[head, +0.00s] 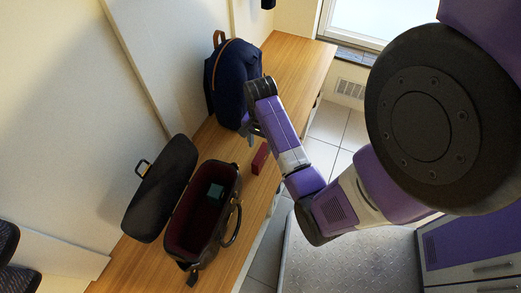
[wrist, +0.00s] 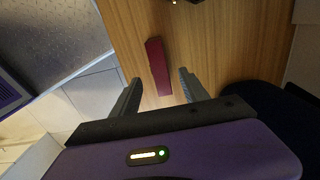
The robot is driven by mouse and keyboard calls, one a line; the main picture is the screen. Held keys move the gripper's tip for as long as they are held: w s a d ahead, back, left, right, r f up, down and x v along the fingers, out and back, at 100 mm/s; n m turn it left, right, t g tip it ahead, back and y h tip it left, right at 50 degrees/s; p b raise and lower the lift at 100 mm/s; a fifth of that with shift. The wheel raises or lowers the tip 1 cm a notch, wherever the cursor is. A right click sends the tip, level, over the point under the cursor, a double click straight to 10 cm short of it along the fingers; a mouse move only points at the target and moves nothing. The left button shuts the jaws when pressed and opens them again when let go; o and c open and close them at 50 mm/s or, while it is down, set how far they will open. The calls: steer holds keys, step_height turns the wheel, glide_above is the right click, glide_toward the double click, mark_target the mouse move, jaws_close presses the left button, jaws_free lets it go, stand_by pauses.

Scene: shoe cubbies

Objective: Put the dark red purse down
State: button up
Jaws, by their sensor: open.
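The dark red purse (head: 260,158) lies on the wooden bench (head: 300,62), between the open bag and the navy backpack. In the wrist view the purse (wrist: 158,66) lies on the wood just beyond my fingertips, roughly between their lines. My gripper (wrist: 158,82) is open, with nothing between its fingers. In the head view my gripper (head: 250,128) is above the bench beside the backpack, apart from the purse; its fingers are partly hard to make out.
An open dark bag (head: 238,215) with a red lining holds a small teal item (head: 215,192). The navy backpack (head: 232,85) is close to my gripper. The bench's front edge is near the purse.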

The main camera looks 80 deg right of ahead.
steer(key=shift+r, duration=1.25)
